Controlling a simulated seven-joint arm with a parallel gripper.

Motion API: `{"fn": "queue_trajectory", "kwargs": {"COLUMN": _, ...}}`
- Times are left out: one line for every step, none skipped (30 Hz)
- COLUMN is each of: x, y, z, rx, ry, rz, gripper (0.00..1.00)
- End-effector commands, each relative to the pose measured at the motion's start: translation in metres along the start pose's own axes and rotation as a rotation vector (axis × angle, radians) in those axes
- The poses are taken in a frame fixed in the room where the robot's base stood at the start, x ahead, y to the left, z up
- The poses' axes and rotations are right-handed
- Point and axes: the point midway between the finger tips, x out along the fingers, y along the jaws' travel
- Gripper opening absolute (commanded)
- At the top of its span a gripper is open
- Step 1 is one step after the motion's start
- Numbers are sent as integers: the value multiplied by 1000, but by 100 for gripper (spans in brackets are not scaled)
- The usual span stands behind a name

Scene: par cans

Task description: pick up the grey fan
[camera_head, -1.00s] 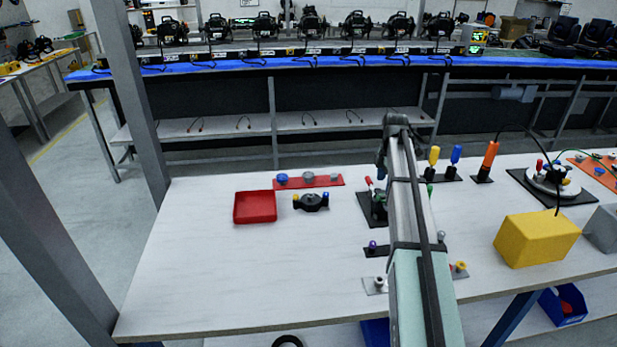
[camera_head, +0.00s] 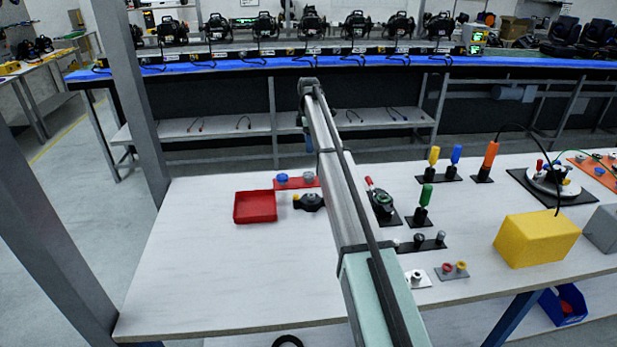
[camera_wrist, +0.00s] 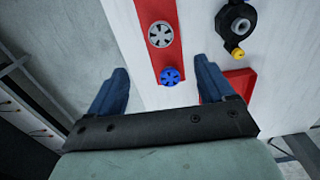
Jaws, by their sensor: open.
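The grey fan (camera_wrist: 160,34) is a small round spoked part on a red strip (camera_wrist: 147,8) in the wrist view. A blue fan (camera_wrist: 171,76) sits on the same strip, nearer my gripper. In the head view the grey fan (camera_head: 308,176) is right of the blue fan (camera_head: 282,178), close to my arm. My gripper (camera_wrist: 161,64) is open, its two blue fingers apart on either side of the strip with nothing held. The grey fan shows beyond the fingertips, between their lines. In the head view my arm hides the strip's right end.
A red tray (camera_head: 255,221) lies left on the white table (camera_head: 220,280). A black part with a yellow knob (camera_head: 310,202) sits just in front of the strip. Several coloured parts on black plates and a yellow box (camera_head: 537,240) stand to the right. The table's front left is bare.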

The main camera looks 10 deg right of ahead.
Motion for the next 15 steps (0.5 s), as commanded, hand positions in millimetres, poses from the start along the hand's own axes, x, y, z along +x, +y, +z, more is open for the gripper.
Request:
{"fn": "queue_trajectory", "kwargs": {"x": 0, "y": 0, "z": 0, "rx": 38, "ry": 0, "rz": -1, "gripper": 82}}
{"fn": "queue_trajectory", "kwargs": {"x": 0, "y": -2, "z": 0, "rx": 61, "ry": 0, "rz": -2, "gripper": 82}}
{"fn": "queue_trajectory", "kwargs": {"x": 0, "y": -2, "z": 0, "rx": 88, "ry": 0, "rz": -2, "gripper": 82}}
{"fn": "queue_trajectory", "kwargs": {"x": 0, "y": -2, "z": 0, "rx": 106, "ry": 0, "rz": -3, "gripper": 82}}
{"fn": "queue_trajectory", "kwargs": {"x": 0, "y": -3, "z": 0, "rx": 121, "ry": 0, "rz": -3, "gripper": 82}}
{"fn": "queue_trajectory", "kwargs": {"x": 0, "y": -3, "z": 0, "rx": 139, "ry": 0, "rz": -3, "gripper": 82}}
{"fn": "queue_trajectory", "kwargs": {"x": 1, "y": -3, "z": 0, "rx": 149, "ry": 0, "rz": -3, "gripper": 82}}
{"fn": "queue_trajectory", "kwargs": {"x": 1, "y": -3, "z": 0, "rx": 156, "ry": 0, "rz": -3, "gripper": 82}}
{"fn": "queue_trajectory", "kwargs": {"x": 2, "y": -3, "z": 1, "rx": 164, "ry": 0, "rz": -3, "gripper": 82}}
{"fn": "queue_trajectory", "kwargs": {"x": 4, "y": -3, "z": 1, "rx": 167, "ry": 0, "rz": -3, "gripper": 82}}
{"fn": "queue_trajectory", "kwargs": {"x": 6, "y": -3, "z": 1, "rx": 168, "ry": 0, "rz": -4, "gripper": 82}}
{"fn": "queue_trajectory", "kwargs": {"x": 9, "y": -3, "z": 1, "rx": 169, "ry": 0, "rz": -4, "gripper": 82}}
{"fn": "queue_trajectory", "kwargs": {"x": 11, "y": -3, "z": 1, "rx": 168, "ry": -1, "rz": -4, "gripper": 82}}
{"fn": "queue_trajectory", "kwargs": {"x": 14, "y": -3, "z": 1, "rx": 168, "ry": -1, "rz": -4, "gripper": 82}}
{"fn": "queue_trajectory", "kwargs": {"x": 19, "y": -4, "z": 1, "rx": 167, "ry": -1, "rz": -4, "gripper": 82}}
